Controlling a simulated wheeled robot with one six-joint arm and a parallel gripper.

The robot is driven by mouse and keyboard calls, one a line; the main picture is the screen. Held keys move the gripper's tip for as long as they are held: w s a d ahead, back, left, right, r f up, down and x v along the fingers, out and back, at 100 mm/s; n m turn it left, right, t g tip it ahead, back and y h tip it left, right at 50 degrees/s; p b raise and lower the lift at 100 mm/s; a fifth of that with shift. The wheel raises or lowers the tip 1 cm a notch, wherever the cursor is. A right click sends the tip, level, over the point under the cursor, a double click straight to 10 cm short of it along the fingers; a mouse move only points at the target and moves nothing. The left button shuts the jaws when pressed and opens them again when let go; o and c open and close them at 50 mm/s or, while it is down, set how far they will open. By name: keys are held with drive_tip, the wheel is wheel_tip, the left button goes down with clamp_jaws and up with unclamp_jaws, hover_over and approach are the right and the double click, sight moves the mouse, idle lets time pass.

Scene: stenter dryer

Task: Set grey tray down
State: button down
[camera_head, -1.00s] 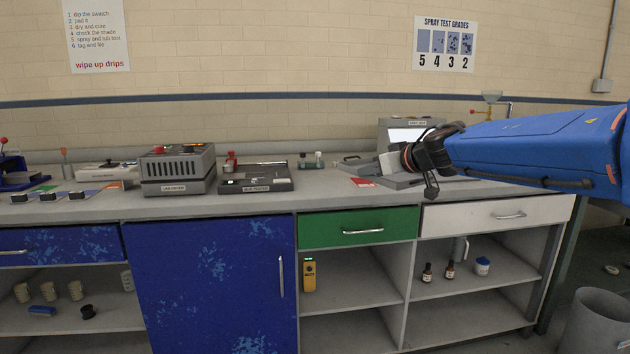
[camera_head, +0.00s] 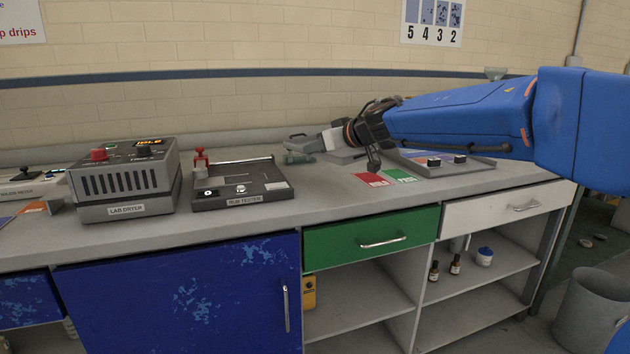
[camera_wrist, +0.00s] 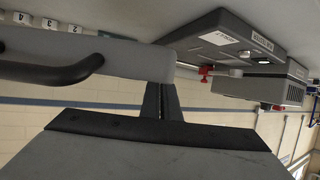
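My gripper (camera_head: 325,141) is at the back of the counter, left of the light box base. In the wrist view its dark fingers (camera_wrist: 162,102) are close together and reach the grey tray (camera_wrist: 125,57). The tray shows there as a long grey wall with a black handle on its left part. In the head view a small part of the grey tray (camera_head: 299,146) shows just left of the gripper; the gripper and arm hide most of it. I cannot tell whether the tray touches the counter (camera_head: 250,218).
A rub tester (camera_head: 240,184) and lab dryer (camera_head: 125,180) stand to the left. Red and green cards (camera_head: 385,176) lie in front of the gripper. Bare counter shows along the front edge.

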sight(314, 192)
wheel_tip(314, 192, down, 10)
drive_tip(key=shift+r, duration=0.15)
idle(0.4)
drive_tip(key=c, duration=2)
unclamp_jaws()
drive_tip(key=shift+s, duration=0.1)
drive_tip(key=v, duration=1.1)
drive_tip(key=shift+s+d+r, duration=0.2)
drive_tip(key=shift+d+r, duration=0.05)
